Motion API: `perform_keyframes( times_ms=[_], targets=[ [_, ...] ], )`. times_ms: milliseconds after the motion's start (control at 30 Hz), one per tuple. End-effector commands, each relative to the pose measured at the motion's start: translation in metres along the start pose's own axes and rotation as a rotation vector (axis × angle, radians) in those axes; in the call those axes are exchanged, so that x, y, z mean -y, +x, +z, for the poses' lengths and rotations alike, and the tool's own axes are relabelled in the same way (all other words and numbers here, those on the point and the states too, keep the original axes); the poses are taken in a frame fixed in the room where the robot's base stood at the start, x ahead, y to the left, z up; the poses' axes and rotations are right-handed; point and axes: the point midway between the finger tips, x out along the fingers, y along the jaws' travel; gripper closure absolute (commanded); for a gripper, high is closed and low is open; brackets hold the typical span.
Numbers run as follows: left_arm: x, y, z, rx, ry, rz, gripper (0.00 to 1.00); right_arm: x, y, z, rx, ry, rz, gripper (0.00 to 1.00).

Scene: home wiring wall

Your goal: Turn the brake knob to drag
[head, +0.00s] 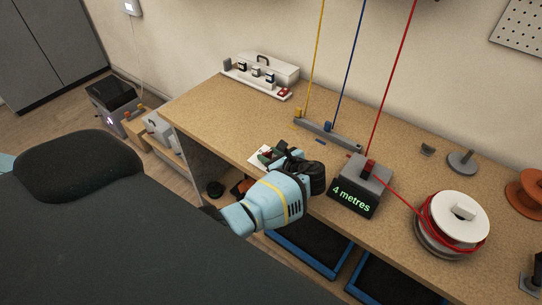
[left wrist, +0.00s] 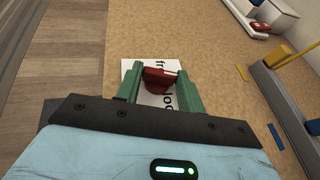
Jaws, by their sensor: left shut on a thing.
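The brake knob (left wrist: 158,78) is dark red and sits on a white label card (left wrist: 172,66) on the workbench. The card also shows at the bench's front edge in the head view (head: 255,163). Black letters starting "fr" and "loc" show on it; the rest is covered. My left gripper (left wrist: 159,82) has its green fingers shut on the knob, one on each side. In the head view my left gripper (head: 272,156) largely hides the knob. A pale pointer line shows on the knob's right part in the left wrist view. My right gripper is not in view.
A grey box (head: 361,187) reading "4 metres" stands right of my gripper, with a red wire through it to a spool (head: 453,222). A grey bar (head: 328,133) with yellow and blue wires lies behind.

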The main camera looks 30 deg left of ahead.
Motion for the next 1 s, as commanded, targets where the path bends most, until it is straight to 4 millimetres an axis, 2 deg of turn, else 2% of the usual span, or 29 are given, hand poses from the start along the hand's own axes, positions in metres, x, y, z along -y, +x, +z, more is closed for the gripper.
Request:
perform_keyframes(
  times_ms=[33, 100, 300, 600, 1000],
  targets=[
    [0.001, 0.001, -0.006, -0.004, -0.01, 0.034, 0.85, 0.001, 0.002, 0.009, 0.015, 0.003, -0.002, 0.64],
    [0.002, 0.001, -0.006, -0.003, -0.028, 0.079, 0.85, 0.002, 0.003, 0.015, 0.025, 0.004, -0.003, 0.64],
    [0.004, 0.001, -0.004, -0.002, -0.069, 0.176, 0.85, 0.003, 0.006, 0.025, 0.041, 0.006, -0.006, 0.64],
    [0.004, 0.001, -0.002, -0.003, -0.099, 0.242, 0.85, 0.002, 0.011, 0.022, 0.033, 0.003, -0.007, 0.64],
    [0.004, 0.001, -0.002, -0.004, -0.101, 0.248, 0.85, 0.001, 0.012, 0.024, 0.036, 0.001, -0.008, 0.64]
  ],
)
